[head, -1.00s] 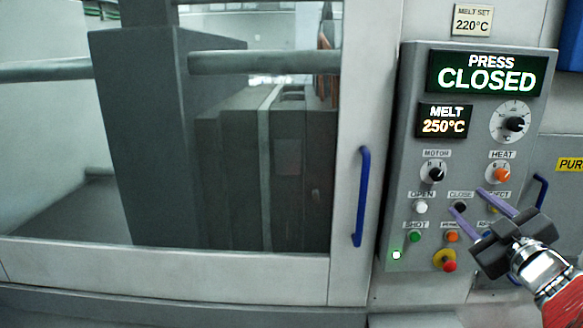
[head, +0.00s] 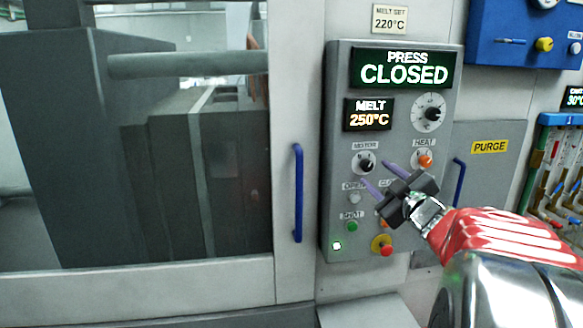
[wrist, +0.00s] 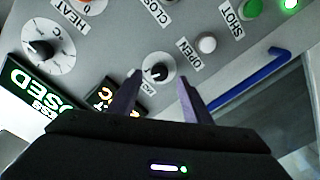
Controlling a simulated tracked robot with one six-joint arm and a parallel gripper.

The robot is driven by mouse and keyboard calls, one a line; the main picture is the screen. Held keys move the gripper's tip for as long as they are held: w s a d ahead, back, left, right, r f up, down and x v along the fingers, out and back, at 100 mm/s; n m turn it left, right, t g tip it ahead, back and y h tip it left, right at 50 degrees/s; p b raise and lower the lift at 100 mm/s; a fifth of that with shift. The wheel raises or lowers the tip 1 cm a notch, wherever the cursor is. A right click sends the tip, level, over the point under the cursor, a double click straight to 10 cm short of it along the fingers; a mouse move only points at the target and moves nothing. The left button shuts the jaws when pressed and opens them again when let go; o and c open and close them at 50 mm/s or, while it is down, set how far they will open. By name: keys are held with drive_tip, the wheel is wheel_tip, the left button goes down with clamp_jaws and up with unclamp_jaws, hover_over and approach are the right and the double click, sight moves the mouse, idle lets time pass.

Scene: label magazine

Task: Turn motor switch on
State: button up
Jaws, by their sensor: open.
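The motor switch (head: 366,163) is a black rotary knob on a white dial, under the MOTOR label on the grey control panel (head: 333,120). In the wrist view the motor switch (wrist: 157,72) lies between and beyond the two purple fingertips. My gripper (head: 374,174) is open and empty, just below and right of the switch in the head view. It also shows in the wrist view (wrist: 158,75). I cannot tell whether a finger touches the knob. My gripper hides part of the lower buttons and labels.
The orange heat knob (head: 425,160) is right of the switch. The white open button (head: 355,198), green shot button (head: 351,226) and red emergency button (head: 386,250) sit below. A blue door handle (head: 298,193) stands left of the panel. Displays read PRESS CLOSED and MELT 250°C.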

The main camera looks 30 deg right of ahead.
sight(368, 169)
drive_tip(key=shift+x, duration=2.15)
drive_tip(key=shift+c, duration=0.6)
drive_tip(key=c, duration=0.9)
drive_tip(key=shift+c, duration=0.2)
drive_tip(key=shift+f+m, duration=0.1)
drive_tip(key=shift+m, duration=1.1)
